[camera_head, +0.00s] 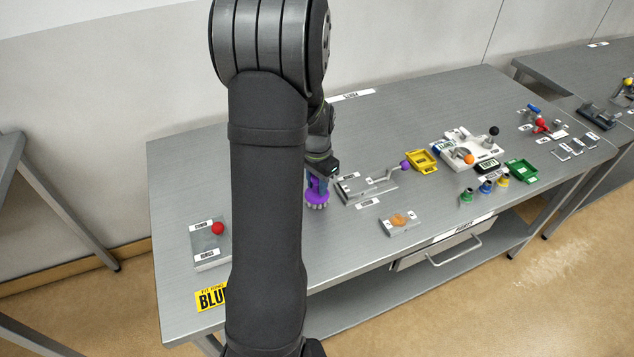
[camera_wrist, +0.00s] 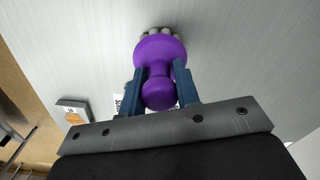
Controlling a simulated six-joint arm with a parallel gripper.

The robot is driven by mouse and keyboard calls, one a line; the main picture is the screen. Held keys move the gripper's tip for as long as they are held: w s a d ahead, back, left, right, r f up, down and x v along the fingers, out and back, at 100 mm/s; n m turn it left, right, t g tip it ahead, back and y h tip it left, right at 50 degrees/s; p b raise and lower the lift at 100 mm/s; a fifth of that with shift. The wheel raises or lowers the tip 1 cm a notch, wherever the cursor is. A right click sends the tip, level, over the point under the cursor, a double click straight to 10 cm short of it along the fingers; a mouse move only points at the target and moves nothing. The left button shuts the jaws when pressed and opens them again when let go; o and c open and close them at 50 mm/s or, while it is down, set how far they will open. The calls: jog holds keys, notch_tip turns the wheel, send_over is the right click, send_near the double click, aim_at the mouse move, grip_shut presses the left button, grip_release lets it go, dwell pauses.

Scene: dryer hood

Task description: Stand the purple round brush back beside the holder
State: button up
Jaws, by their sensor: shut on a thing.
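The purple round brush (camera_head: 317,196) has a wide purple head with a ring of pale grey bristles and a rounded purple handle end. My gripper (camera_head: 315,181) is shut on it near the left-middle of the table. In the wrist view the brush (camera_wrist: 160,51) sits between the two blue fingers of my gripper (camera_wrist: 159,80), which close around its narrow neck. In the head view it looks upright, bristles down, close to the tabletop; I cannot tell whether it touches. I cannot tell for sure which thing is the holder.
A grey plate with a purple-knobbed lever (camera_head: 368,188) lies just right of the brush. A plate with an orange piece (camera_head: 400,222) is nearer the front, and one with a red knob (camera_head: 218,228) is at left. Yellow (camera_head: 421,161) and green (camera_head: 521,172) trays stand farther right. The back left table is clear.

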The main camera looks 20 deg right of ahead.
jog(key=o, duration=0.9)
jog(key=shift+f, duration=0.15)
jog(key=shift+o, duration=0.2)
notch_tip(320, 180, up, 12)
jog(key=shift+r, duration=0.2)
notch_tip(320, 180, down, 13)
jog(key=shift+r, duration=2.25)
